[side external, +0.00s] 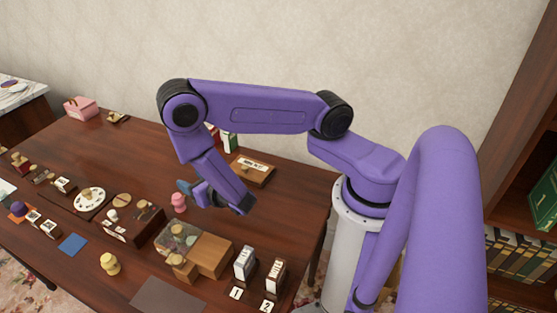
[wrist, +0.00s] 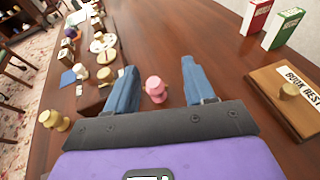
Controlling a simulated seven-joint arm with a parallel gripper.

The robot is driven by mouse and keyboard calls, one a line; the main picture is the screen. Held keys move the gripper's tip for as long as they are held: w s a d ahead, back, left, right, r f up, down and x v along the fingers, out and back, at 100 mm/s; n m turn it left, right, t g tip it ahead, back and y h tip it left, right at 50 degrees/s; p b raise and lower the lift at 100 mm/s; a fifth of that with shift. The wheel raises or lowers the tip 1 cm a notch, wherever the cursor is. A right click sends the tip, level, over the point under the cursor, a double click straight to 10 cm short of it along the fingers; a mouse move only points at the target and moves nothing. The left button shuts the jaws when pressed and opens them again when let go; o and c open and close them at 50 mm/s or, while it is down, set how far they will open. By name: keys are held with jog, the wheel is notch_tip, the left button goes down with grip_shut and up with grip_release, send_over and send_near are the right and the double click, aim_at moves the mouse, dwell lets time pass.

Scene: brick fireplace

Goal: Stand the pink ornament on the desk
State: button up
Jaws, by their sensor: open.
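The pink ornament (side external: 178,202) is a small rounded piece on the brown wooden desk (side external: 130,165), behind the open wooden box. In the wrist view the ornament (wrist: 155,88) shows between my two blue fingers, nearer the left one, with a gap on both sides. It looks roughly upright, but its base is partly hidden. My gripper (wrist: 160,72) is open and empty. In the side view one blue fingertip of my gripper (side external: 185,187) shows just above and beside the ornament; the other finger is hard to make out.
A wooden box (side external: 212,255) with a compartment of small items stands in front. A yellow ornament (side external: 110,263), a "Book Rest" board (side external: 252,170) and two numbered book blocks (side external: 244,262) are around. Red and green boxes (wrist: 281,28) stand at the back. The desk's rear left is mostly clear.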

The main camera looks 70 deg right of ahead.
jog(key=s+d+r+m+g+h, duration=0.3)
jog(key=s+r+m, duration=0.1)
jog(key=r+m, duration=0.2)
jog(key=s+d+r+m+g+h, duration=0.3)
jog(key=s+d+r+m, duration=0.1)
jog(key=r+m, duration=0.25)
jog(key=s+a+r+m+g+y, duration=0.2)
jog(key=s+a+m+g+y, duration=0.1)
jog(key=s, duration=0.6)
jog(key=s+a+r+m+g+y, duration=0.3)
jog(key=s+y, duration=0.4)
jog(key=s, duration=0.3)
jog(key=shift+s+a+m+g+y, duration=0.15)
jog(key=shift+a+m+g+y, duration=0.15)
jog(key=shift+a+m+g, duration=0.45)
